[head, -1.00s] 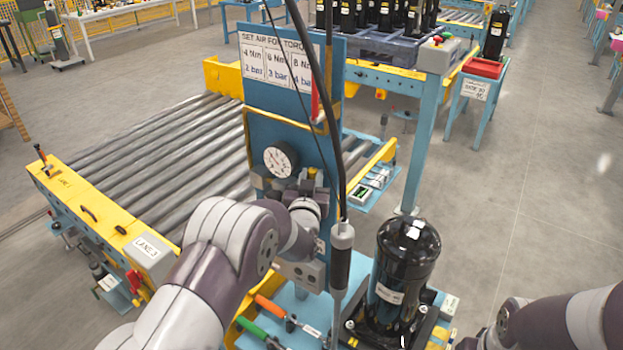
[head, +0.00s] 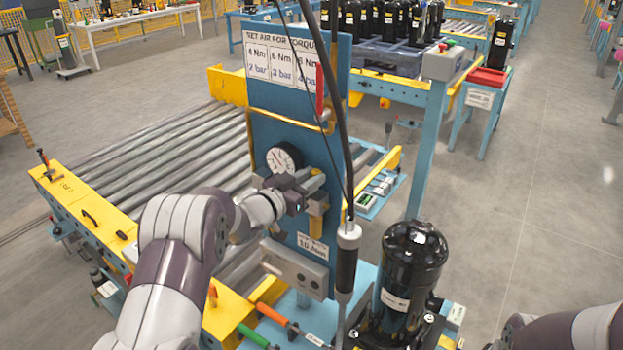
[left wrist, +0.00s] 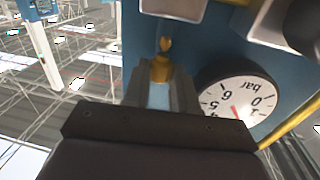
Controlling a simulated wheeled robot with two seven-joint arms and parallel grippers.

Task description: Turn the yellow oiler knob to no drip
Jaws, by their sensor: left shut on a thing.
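The yellow oiler knob (left wrist: 162,66) shows in the left wrist view, between the two grey fingers of my left gripper (left wrist: 165,88). The fingers are shut on it. In the head view my left gripper (head: 308,186) reaches the blue air panel (head: 262,120) from the left, just below and right of the round pressure gauge (head: 284,158). The fingers hide the knob there. Yellow air-unit parts (head: 318,224) hang below the gripper. The gauge also shows upside down in the left wrist view (left wrist: 238,104). My right gripper is out of view; only part of the right arm shows at lower right.
A sign (head: 283,62) tops the panel. A hanging tool (head: 347,262) on a dark cable is close right of the gripper. A black compressor (head: 411,270) stands at lower right. A grey box (head: 294,268) sits below. Rollers (head: 170,150) lie left.

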